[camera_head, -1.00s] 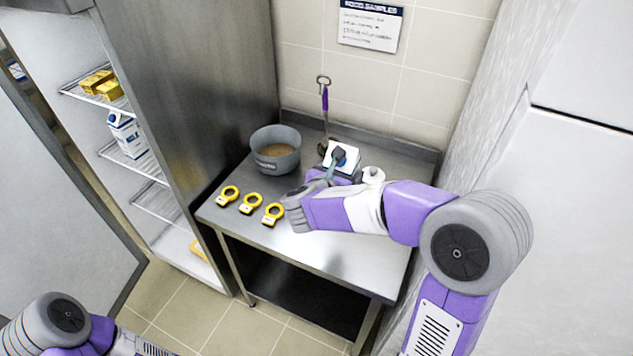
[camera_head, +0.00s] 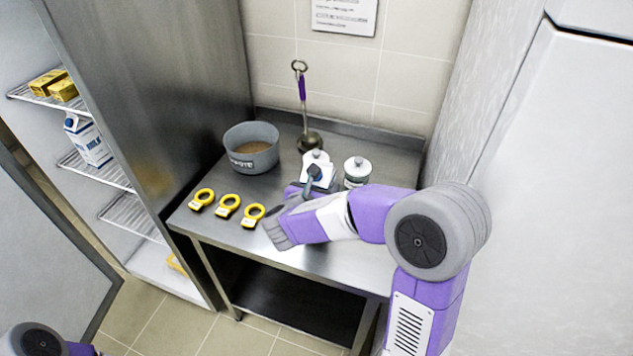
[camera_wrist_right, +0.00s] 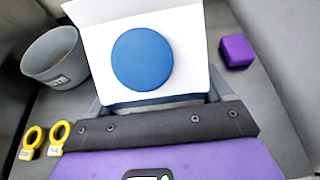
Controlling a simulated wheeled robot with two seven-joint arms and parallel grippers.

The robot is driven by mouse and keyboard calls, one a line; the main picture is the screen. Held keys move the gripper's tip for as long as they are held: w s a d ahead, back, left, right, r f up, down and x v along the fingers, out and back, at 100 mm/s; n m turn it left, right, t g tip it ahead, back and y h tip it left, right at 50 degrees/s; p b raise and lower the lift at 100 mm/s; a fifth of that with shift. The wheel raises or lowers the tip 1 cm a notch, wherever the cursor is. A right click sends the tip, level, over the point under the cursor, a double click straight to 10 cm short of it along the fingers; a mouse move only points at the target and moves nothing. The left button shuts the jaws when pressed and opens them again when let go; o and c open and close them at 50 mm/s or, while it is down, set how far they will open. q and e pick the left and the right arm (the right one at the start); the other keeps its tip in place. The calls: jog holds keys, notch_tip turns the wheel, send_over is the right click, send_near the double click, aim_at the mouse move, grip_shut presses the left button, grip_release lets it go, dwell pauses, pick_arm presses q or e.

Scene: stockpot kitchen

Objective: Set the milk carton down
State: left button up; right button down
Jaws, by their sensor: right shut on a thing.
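The milk carton (camera_wrist_right: 188,55) is white with a round blue cap and fills the top middle of the right wrist view. My right gripper (camera_wrist_right: 158,108) is shut on it. In the head view the carton (camera_head: 317,172) shows as a small white shape, partly hidden by my right gripper (camera_head: 311,180), over the steel table (camera_head: 335,262). I cannot tell whether its bottom touches the tabletop. My left gripper is out of view; only part of my left arm shows at the bottom left.
A grey pot (camera_head: 252,148) stands left of the carton, and a white lidded jar (camera_head: 357,170) close on its right. A ladle (camera_head: 303,100) stands behind. Three yellow rings (camera_head: 228,206) lie near the front left edge. Another milk carton (camera_head: 88,142) is on the open fridge's shelf.

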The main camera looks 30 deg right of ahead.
jog(key=shift+f+b, duration=0.85)
jog(key=shift+f, duration=1.7)
jog(key=shift+f, duration=0.15)
grip_release()
jog(key=shift+f, duration=0.1)
